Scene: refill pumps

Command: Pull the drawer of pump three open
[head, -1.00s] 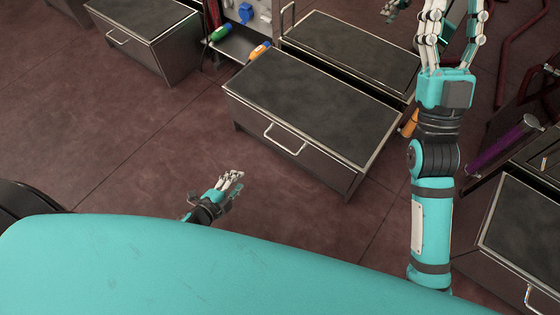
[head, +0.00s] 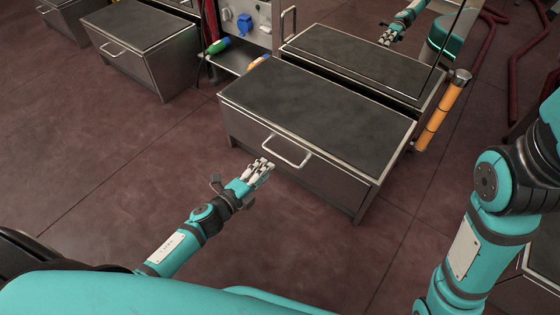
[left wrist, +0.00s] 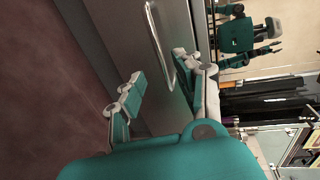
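The drawer (head: 305,175) is a low grey metal box front under a dark top, in the middle of the head view, and it looks closed. Its pale bar handle (head: 287,152) also shows in the left wrist view (left wrist: 153,30). My left gripper (head: 264,165) is just in front of the drawer, close to the handle's left end. In the left wrist view my left gripper (left wrist: 160,70) is open, with the handle's near end between its fingertips; contact cannot be told. My right arm is at the right edge, its gripper out of view.
Another drawer unit (head: 145,60) stands at the back left. An orange cylinder (head: 440,115) stands by the right side of the middle unit. A reflective panel (head: 440,35) behind it shows a teal robot. The floor (head: 90,150) at the left is clear.

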